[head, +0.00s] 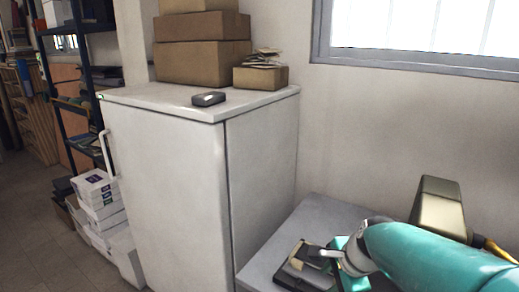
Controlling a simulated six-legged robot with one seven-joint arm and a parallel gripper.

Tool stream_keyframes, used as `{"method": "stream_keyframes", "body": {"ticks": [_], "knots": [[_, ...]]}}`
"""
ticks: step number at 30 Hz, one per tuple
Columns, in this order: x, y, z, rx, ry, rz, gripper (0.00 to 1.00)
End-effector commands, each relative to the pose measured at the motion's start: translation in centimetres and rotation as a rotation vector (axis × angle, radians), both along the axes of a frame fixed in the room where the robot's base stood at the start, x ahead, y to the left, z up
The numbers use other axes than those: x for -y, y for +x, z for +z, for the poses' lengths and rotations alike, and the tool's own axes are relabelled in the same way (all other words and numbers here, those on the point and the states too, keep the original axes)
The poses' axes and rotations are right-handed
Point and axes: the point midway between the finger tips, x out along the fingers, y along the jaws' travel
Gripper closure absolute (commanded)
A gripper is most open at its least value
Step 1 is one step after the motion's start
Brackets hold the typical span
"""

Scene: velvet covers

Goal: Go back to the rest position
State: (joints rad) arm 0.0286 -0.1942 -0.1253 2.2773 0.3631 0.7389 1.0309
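A large teal rounded shape (432,256) with a pale grey neck enters from the lower right edge.
A white cabinet (165,180) stands in the middle, with cardboard boxes (203,62) and a small dark device (208,99) on top. A lower grey surface (322,215) to its right holds cluttered items. Shelving (85,75) and white boxes (98,190) stand left; floor (30,230) shows there.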

Motion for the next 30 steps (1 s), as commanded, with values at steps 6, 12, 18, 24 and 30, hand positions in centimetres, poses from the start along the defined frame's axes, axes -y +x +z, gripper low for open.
{"method": "stream_keyframes", "body": {"ticks": [6, 12, 18, 24, 30], "knots": [[-1.4, -6.2, 3.8, 0.148, -0.305, 0.548, 0.66], [-1.6, -11.3, 5.5, 0.225, -0.601, 0.997, 0.66], [-1.3, -13.6, 5.9, 0.237, -0.763, 1.225, 0.66], [-1.3, -13.8, 5.9, 0.236, -0.776, 1.244, 0.66], [-1.3, -13.8, 5.9, 0.236, -0.776, 1.244, 0.66]]}}
